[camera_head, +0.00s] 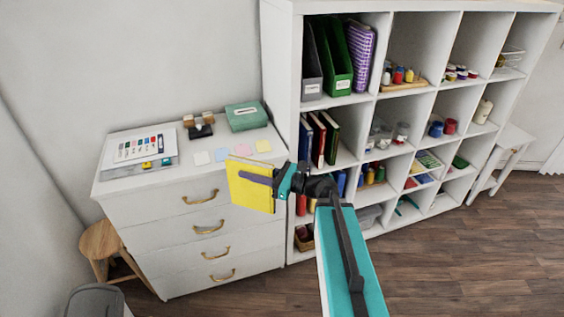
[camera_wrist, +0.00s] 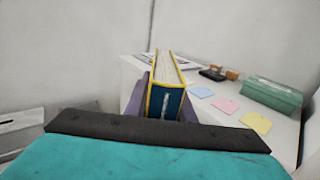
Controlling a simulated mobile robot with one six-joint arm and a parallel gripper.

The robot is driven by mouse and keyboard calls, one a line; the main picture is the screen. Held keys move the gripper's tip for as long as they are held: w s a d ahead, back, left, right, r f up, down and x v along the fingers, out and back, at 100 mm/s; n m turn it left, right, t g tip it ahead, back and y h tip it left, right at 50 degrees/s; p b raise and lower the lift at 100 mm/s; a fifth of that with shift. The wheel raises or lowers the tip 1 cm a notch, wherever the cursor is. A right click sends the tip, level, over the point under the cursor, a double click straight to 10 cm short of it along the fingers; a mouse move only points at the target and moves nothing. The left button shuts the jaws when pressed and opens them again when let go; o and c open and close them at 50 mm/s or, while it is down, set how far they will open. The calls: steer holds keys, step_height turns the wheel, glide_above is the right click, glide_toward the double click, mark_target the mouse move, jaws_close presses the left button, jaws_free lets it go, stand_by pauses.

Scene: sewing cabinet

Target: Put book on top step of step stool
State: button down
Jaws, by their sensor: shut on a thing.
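My gripper (camera_head: 258,179) is shut on a yellow book (camera_head: 254,198), held in the air in front of the white drawer cabinet. In the wrist view the book (camera_wrist: 167,72) stands on edge between the two purple fingers of my gripper (camera_wrist: 169,104), its dark blue spine toward the camera. A white stool-like piece (camera_head: 514,137) stands at the right end of the shelf; its steps cannot be made out clearly. A round wooden stool (camera_head: 101,240) stands left of the drawer cabinet, partly hidden by it.
The drawer cabinet (camera_head: 160,247) carries a green box (camera_head: 246,116), sticky notes (camera_head: 222,155), stamps and a chart. A white cubby shelf (camera_head: 283,75) with binders and jars stands beside it. A grey object (camera_head: 92,302) is at lower left. The wooden floor (camera_head: 460,270) is clear at lower right.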

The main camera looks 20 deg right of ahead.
mark_target(236, 177)
steer(key=shift+n+g+y, duration=0.7)
steer(key=shift+g, duration=0.1)
steer(key=a, duration=0.1)
steer(key=s+a, duration=0.1)
steer(key=a, duration=0.1)
steer(key=a+r, duration=0.1)
steer(key=a, duration=0.1)
steer(key=shift+s, duration=0.3)
steer(key=shift+a, duration=0.1)
